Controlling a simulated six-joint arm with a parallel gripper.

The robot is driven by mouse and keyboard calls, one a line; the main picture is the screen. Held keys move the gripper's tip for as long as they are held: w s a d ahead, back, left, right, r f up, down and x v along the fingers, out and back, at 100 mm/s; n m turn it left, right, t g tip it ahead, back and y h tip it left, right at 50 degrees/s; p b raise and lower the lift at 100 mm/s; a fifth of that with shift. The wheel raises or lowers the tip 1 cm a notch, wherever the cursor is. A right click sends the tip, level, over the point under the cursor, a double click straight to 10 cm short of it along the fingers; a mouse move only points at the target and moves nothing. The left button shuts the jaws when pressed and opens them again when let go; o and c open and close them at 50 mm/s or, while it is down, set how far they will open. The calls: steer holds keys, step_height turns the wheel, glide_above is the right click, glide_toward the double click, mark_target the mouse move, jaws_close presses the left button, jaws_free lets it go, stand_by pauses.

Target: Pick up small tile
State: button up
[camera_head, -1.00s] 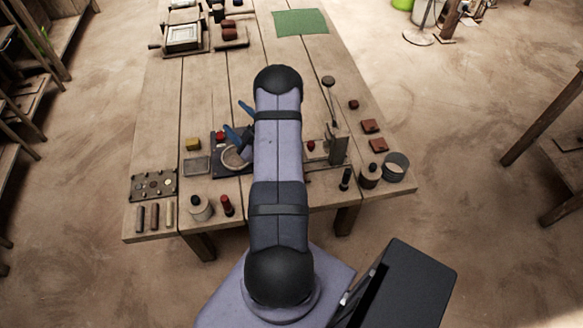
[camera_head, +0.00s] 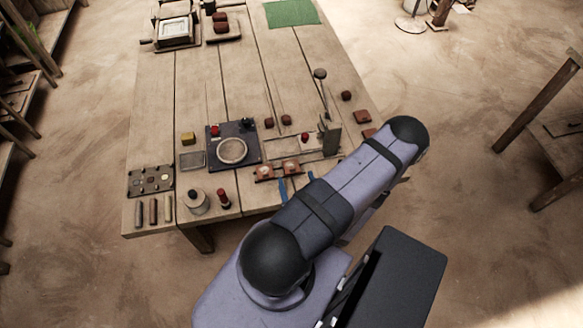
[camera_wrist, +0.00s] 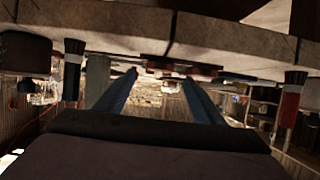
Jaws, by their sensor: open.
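Several red-brown pieces lie on the table; I cannot tell for sure which is the small tile. A small one (camera_head: 346,95) lies at the right, with a larger flat square tile (camera_head: 362,116) in front of it and another (camera_head: 368,132) partly behind my arm. Two small lumps (camera_head: 269,123) lie near the middle. My gripper (camera_head: 297,183) is near the table's front edge, with its two blue fingers apart and nothing between them. In the wrist view, the fingers (camera_wrist: 158,82) are also apart and empty.
A dark plate with a round ring (camera_head: 232,150) stands left of my gripper. A wooden strip with reddish pieces (camera_head: 265,173) lies just beyond the fingers. A grey upright block (camera_head: 330,141) stands to the right.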

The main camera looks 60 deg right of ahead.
mark_target(292, 169)
steer(key=shift+p+x, duration=0.6)
steer(key=shift+x, duration=1.95)
steer(key=shift+c, duration=0.5)
steer(key=c, duration=1)
